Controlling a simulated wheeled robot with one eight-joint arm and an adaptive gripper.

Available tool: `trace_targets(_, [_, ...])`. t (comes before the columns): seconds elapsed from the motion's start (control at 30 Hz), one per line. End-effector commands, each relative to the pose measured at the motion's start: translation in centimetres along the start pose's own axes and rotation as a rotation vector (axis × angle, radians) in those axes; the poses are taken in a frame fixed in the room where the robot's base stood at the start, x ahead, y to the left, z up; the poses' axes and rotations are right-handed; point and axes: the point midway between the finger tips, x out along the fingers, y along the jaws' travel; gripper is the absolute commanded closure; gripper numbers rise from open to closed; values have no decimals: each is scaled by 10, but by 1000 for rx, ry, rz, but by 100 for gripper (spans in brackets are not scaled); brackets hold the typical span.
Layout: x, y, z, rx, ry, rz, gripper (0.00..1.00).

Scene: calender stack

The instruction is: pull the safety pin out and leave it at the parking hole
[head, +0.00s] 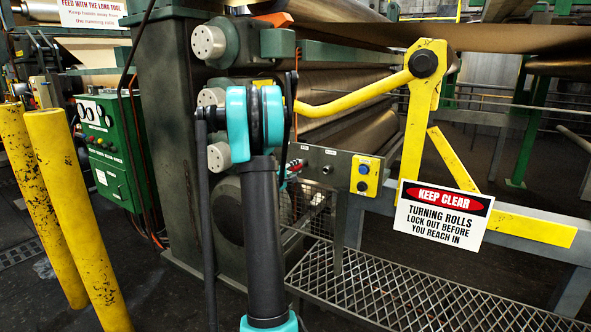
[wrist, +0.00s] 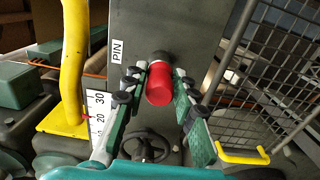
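The safety pin's red knob (wrist: 160,84) stands out from a grey panel (wrist: 182,28) beside a white "PIN" label (wrist: 117,51). A dark collar shows at its far end. In the wrist view the two fingers of my gripper (wrist: 160,76) lie on either side of the knob, their tips very close to it. Whether they press on it cannot be told. In the head view a bit of red (head: 295,164) shows at the panel's left end, and my arm hides most of my gripper. A small dark spot (head: 327,169) shows on the panel; whether it is the parking hole is unclear.
A yellow bent lever (head: 355,95) reaches across the rolls. A yellow button box (head: 364,177) and a "KEEP CLEAR" sign (head: 442,214) are to the right. The wrist view shows a mesh guard (wrist: 255,85) at right, a yellow post (wrist: 74,65) and a numbered scale (wrist: 97,108) at left.

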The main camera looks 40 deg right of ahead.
Motion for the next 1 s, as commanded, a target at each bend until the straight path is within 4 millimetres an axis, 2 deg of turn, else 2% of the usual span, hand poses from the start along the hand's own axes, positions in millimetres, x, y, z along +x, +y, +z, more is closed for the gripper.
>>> trace_targets(0.1, [1, 0, 0, 0, 0, 0, 100])
trace_targets(1.0, [-8, 0, 0, 0, 0, 0, 100])
